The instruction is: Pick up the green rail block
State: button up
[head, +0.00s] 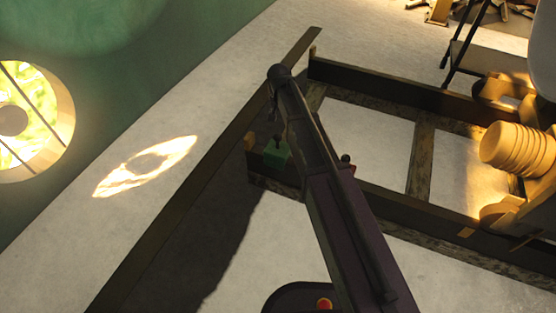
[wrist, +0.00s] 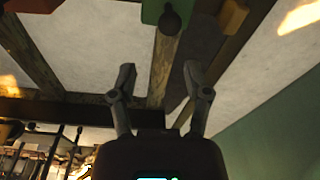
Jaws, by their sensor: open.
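The green rail block (head: 277,152) sits at the near left end of the dark rail frame in the head view, with a small dark knob on top. It also shows in the wrist view (wrist: 151,10), cut off by the top edge, with the round dark knob (wrist: 170,20) towards the camera. My gripper (wrist: 158,70) is open, with nothing between its two fingers. The block lies beyond the fingertips in the wrist view, apart from them. In the head view my arm passes just right of the block, and the fingers are hard to make out.
A small orange block (head: 250,141) is beside the green one, also in the wrist view (wrist: 233,17). The rail frame (head: 385,87) extends right, towards ribbed yellow rolls (head: 517,149). A dark strip (head: 205,171) crosses the floor on the left.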

aim_at(278, 141)
jog(key=shift+w+a+f+b, duration=0.25)
jog(key=shift+a+f, duration=0.1)
jog(key=shift+f, duration=0.15)
jog(key=shift+w+a+f+b, duration=0.15)
jog(key=shift+a+f+b, duration=0.1)
jog(key=shift+a+f, duration=0.15)
jog(key=shift+f, duration=0.2)
jog(key=f+b, duration=0.5)
jog(key=w+f+b, duration=0.1)
jog(key=f+b, duration=0.2)
jog(key=shift+d, duration=0.15)
jog(key=shift+f, duration=0.1)
dwell(0.3)
jog(key=f+b, duration=0.1)
jog(key=b, duration=0.1)
jog(key=f+b, duration=0.3)
jog(key=f, duration=0.1)
jog(key=shift+w+f+b, duration=0.1)
jog(key=shift+w+b, duration=0.25)
jog(key=shift+b, duration=0.05)
dwell(0.5)
grip_shut()
